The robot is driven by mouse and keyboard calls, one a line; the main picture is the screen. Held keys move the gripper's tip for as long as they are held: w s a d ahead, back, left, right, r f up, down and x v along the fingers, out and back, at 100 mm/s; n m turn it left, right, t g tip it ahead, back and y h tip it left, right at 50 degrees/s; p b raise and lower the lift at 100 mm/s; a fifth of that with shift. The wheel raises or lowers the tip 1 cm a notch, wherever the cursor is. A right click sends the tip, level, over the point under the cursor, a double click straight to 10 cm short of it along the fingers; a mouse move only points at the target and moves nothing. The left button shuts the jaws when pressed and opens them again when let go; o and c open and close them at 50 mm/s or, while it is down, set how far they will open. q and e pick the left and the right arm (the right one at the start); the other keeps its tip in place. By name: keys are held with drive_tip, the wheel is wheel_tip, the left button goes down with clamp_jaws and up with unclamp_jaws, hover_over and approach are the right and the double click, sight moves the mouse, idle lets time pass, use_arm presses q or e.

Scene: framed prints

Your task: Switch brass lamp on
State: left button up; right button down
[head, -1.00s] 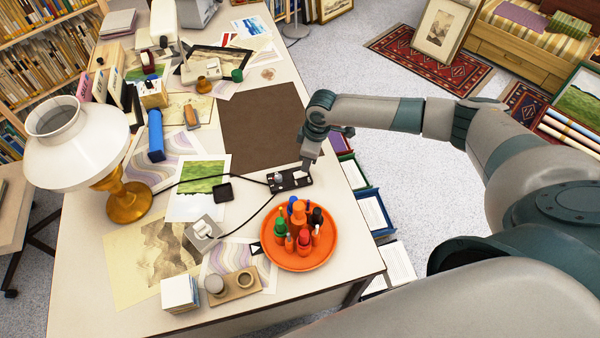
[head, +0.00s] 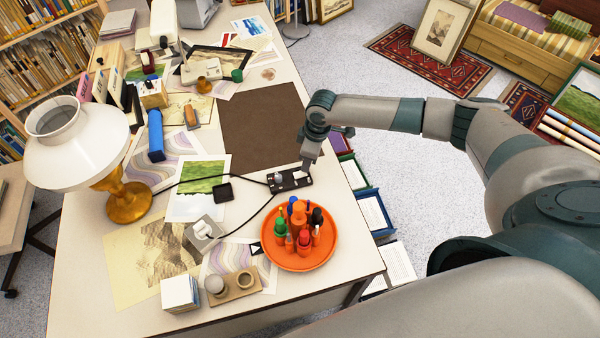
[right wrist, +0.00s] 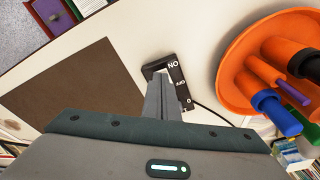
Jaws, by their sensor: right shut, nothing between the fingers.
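The brass lamp (head: 128,202) with a white shade (head: 75,150) stands at the left of the table in the head view. Its shade looks unlit. A dark cord runs across the table to a small black switch box (head: 290,180) near the right edge. The box also shows in the right wrist view (right wrist: 176,72), with white lettering including "ON". My right gripper (head: 306,166) is shut and empty, its tips at the right end of the box. In the right wrist view the fingers (right wrist: 160,92) cover part of the box; contact is unclear. My left gripper is not in view.
An orange tray (head: 330,245) of bottles stands just in front of the box. A brown mat (head: 258,125) lies behind it. A grey block with a white top (head: 203,232) and a small black square (head: 222,192) lie to the left. Prints cover much of the table.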

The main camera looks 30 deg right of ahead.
drive_tip(key=shift+f+b, duration=0.3)
drive_tip(key=shift+f, duration=0.35)
idle(1.0)
wheel_tip(320, 180, up, 7)
drive_tip(key=p, duration=0.7)
idle(0.5)
idle(0.6)
